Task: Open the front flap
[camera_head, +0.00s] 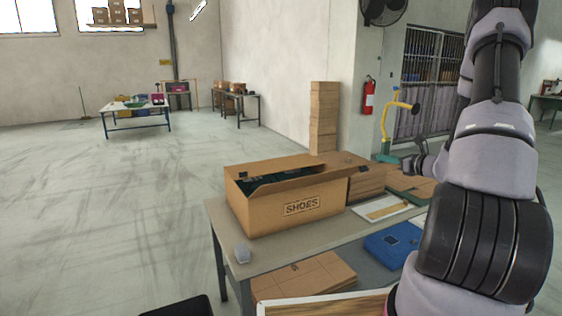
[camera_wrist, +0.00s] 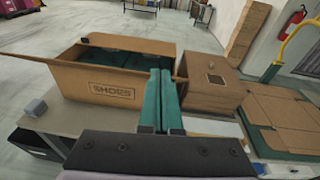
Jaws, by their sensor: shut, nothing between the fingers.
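The brown cardboard box (camera_head: 298,206) marked SHOES stands on the table; it also shows in the wrist view (camera_wrist: 108,90). Its top is partly open and dark green contents (camera_wrist: 118,56) show inside. In the head view a front flap (camera_head: 300,182) slants along the front top edge, over part of the opening. In the wrist view a flap (camera_wrist: 25,57) sticks out at the left. My gripper (camera_wrist: 161,75) is shut and empty, its green fingers in front of the box's right end. Whether they touch the box I cannot tell.
A second, brown closed box (camera_wrist: 212,80) stands to the right. A small grey block (camera_head: 242,253) is near the front left edge.

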